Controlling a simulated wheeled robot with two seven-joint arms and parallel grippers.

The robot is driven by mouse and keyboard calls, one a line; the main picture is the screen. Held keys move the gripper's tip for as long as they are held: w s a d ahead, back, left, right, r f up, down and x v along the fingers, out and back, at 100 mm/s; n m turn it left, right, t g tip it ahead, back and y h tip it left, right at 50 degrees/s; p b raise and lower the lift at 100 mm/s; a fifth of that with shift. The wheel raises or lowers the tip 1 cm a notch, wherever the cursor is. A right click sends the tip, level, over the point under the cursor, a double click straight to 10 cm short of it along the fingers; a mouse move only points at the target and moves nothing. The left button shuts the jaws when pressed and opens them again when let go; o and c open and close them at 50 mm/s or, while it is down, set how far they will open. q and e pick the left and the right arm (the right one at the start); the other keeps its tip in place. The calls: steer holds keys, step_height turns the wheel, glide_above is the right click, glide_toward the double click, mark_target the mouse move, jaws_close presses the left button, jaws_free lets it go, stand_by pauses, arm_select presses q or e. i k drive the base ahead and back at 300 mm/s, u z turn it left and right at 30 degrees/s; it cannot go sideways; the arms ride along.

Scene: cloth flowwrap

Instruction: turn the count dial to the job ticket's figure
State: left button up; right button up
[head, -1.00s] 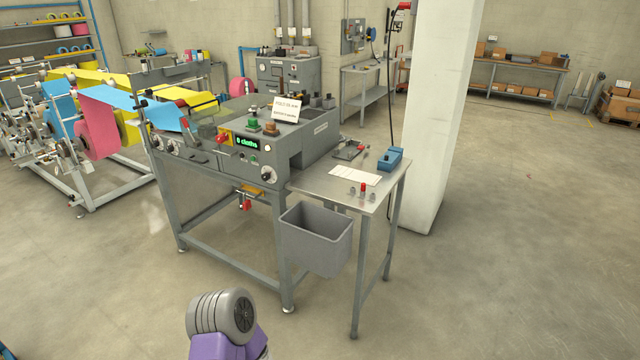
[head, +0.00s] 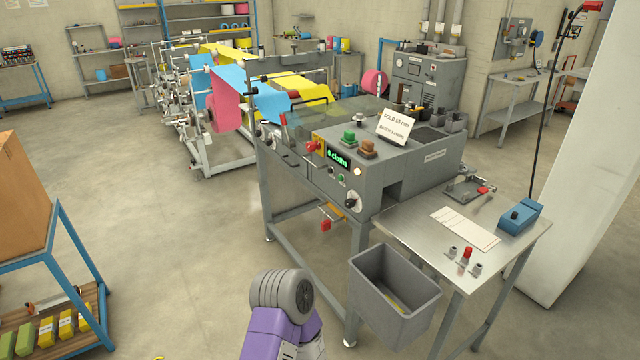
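The grey folding machine (head: 420,165) stands at the centre right. Its front panel holds a green lit display (head: 338,158) reading "0 cloths" or "9 cloths"; the digit is too small to be sure. A round dial (head: 352,202) with a dark knob and pale plate sits low on the panel's right. A white ticket card (head: 394,127) leans on the machine top, with a FOLD line and a BATCH line in cloths; its batch figure is not clearly legible. Part of my arm, purple and grey, shows at the bottom centre, well short of the dial. Neither gripper is in view.
A steel side table (head: 400,222) carries a paper sheet (head: 465,229) and a blue device (head: 521,216). A grey bin (head: 395,290) hangs below its near edge. A blue-framed rack (head: 65,235) with a cardboard box stands at left. Floor between rack and machine is clear.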

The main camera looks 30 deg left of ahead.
mark_target(349, 203)
steer(key=u, duration=0.95)
steer(key=i, duration=1)
steer(key=u, duration=1.4)
steer(key=k, duration=0.15)
steer(key=z, duration=0.35)
